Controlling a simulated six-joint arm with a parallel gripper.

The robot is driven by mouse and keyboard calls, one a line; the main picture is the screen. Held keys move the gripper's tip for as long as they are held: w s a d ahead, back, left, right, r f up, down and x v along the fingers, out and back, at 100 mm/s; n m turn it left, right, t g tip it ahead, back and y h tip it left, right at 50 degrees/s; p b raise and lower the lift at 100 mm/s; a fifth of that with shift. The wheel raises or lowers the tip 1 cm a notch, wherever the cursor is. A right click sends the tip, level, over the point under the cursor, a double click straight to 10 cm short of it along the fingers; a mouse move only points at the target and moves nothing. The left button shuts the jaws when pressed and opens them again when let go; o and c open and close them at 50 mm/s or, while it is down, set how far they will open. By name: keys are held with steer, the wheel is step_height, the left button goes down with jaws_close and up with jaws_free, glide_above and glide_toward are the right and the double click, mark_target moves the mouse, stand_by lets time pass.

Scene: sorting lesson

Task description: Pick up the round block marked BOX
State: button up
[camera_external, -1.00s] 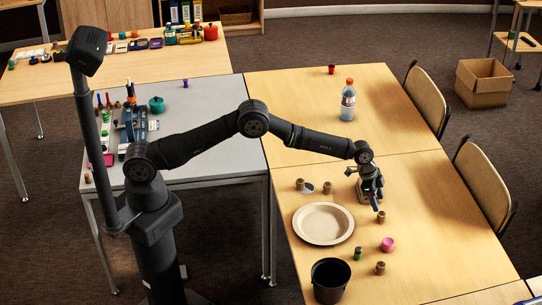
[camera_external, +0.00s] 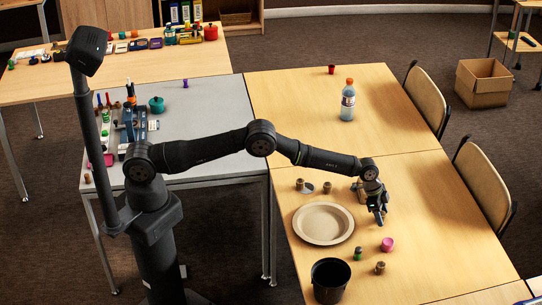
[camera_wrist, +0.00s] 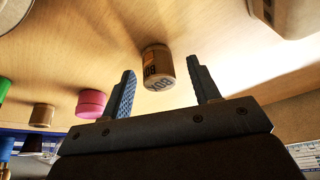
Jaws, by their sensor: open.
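In the wrist view, a round brown block (camera_wrist: 158,68) with dark lettering that looks like BOX stands on the wooden table. It lies between and just beyond the fingertips of my gripper (camera_wrist: 164,78), apart from both fingers. My gripper is open and empty. In the external view, my gripper (camera_external: 380,221) points down low over the table, right of the plate, and hides this block. Other brown round blocks stand at the plate's far side (camera_external: 327,187), beside it (camera_external: 300,184), and near the front (camera_external: 380,267); their markings are too small to read.
A pink block (camera_external: 387,244) and a green one (camera_external: 358,254) stand in front of my gripper. A beige plate (camera_external: 298,224) and a black bucket (camera_external: 314,282) are to the left. A bottle (camera_external: 348,104) stands far back. The table's right side is clear.

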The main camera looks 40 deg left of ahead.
steer(key=c, duration=1.1)
steer(key=shift+o, duration=0.2)
